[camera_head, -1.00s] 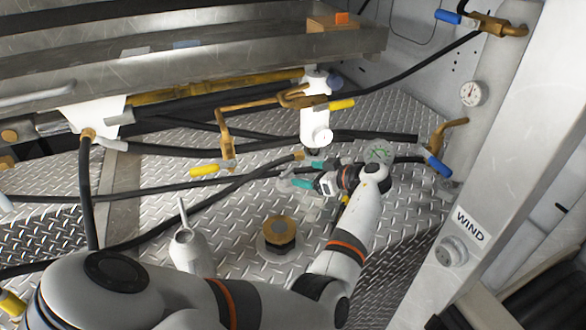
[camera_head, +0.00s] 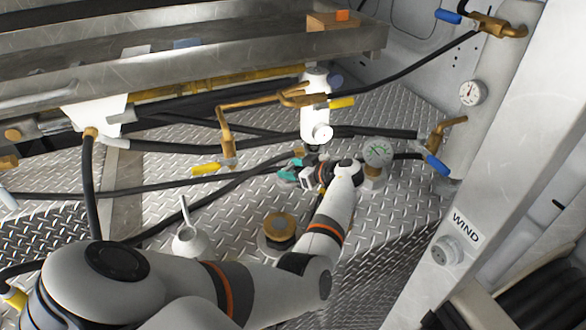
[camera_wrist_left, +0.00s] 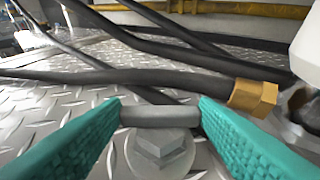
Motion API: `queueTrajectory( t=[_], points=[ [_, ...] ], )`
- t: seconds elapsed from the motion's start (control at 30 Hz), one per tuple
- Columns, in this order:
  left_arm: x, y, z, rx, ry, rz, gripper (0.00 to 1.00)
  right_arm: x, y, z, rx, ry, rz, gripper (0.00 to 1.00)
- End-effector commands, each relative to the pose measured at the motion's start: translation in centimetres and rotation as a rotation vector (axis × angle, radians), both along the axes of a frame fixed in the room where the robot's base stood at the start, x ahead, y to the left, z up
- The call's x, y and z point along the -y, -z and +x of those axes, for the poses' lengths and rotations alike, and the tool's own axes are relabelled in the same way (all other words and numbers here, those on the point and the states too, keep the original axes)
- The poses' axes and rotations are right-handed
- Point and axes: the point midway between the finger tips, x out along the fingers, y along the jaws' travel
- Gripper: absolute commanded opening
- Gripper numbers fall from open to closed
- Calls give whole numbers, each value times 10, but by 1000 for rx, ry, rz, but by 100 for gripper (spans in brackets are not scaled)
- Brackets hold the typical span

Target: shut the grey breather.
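The grey breather (camera_wrist_left: 160,117) shows in the left wrist view as a short grey crossbar above a hex-shaped body on the tread plate. In the head view I cannot make it out clearly near my gripper. My left gripper (camera_head: 292,165) has two teal fingers held wide apart. In the left wrist view its fingertips (camera_wrist_left: 160,108) stand on either side of the crossbar and overlap its ends; I cannot tell whether they touch it. My right gripper is not in view.
A black hose with a brass end (camera_wrist_left: 254,97) lies just beyond the breather. A white filter body (camera_head: 314,115) stands behind my gripper, and a round gauge (camera_head: 378,152) stands to its right. A brass-topped cap (camera_head: 280,227) and a white funnel-like can (camera_head: 190,240) stand nearer.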

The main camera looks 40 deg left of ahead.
Motion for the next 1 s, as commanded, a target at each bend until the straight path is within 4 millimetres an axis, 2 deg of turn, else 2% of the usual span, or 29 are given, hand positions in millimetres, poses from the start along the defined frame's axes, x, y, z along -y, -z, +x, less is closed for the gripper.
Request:
queueTrajectory(
  t=[0.37, 1.0],
  points=[
    [0, -1, -2, -1, 52, 0, 32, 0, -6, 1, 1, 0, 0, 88],
    [-1, -2, -10, -1, 459, 1, 32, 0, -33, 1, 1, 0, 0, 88]
  ],
)
